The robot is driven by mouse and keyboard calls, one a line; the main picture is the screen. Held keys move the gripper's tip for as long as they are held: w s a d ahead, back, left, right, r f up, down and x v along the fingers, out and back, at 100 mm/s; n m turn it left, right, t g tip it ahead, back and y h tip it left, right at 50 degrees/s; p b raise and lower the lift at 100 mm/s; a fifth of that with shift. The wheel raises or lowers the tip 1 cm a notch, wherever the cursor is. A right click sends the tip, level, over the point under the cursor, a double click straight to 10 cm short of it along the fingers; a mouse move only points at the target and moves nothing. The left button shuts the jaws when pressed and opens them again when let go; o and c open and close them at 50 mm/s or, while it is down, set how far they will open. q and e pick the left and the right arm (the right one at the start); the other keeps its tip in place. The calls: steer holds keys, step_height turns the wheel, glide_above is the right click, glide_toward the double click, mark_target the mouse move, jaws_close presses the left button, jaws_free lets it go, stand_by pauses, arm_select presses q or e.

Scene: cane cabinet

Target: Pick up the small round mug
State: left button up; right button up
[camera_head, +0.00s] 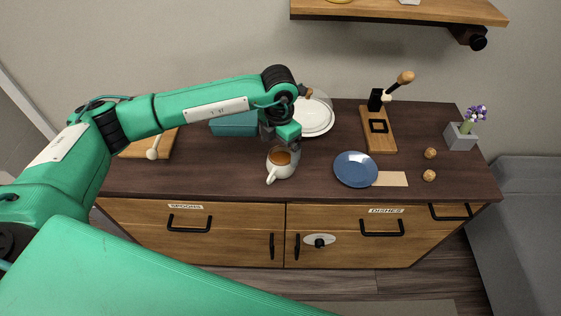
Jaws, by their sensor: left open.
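The small round mug (282,168) is white with brown contents and stands upright on the dark cabinet top (230,180). Its handle points toward the front left. My left gripper (282,145) reaches in from the left and hangs directly over the back of the mug's rim. It is open, and its fingers are partly hidden by the wrist. I cannot tell whether they touch the mug. My right gripper is not in view.
A blue plate (355,169) lies right of the mug, beside a tan card (391,179). Behind are a teal box (233,124), a white plate with a dome (317,117) and a wooden board with a black frame (378,128). A grey flower pot (460,136) stands at right.

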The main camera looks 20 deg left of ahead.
mark_target(280, 158)
arm_select(q)
steer(key=shift+f, duration=0.6)
steer(key=shift+f+p, duration=0.35)
steer(key=shift+p, duration=0.1)
steer(key=f, duration=0.1)
steer(key=f+p, duration=0.1)
steer(key=f, duration=0.1)
steer(key=shift+w+f+p, duration=0.2)
steer(key=shift+f+p, duration=0.1)
steer(key=shift+f, duration=0.5)
steer(key=c, duration=1.3)
steer(key=shift+r, duration=0.25)
steer(key=shift+c, duration=0.2)
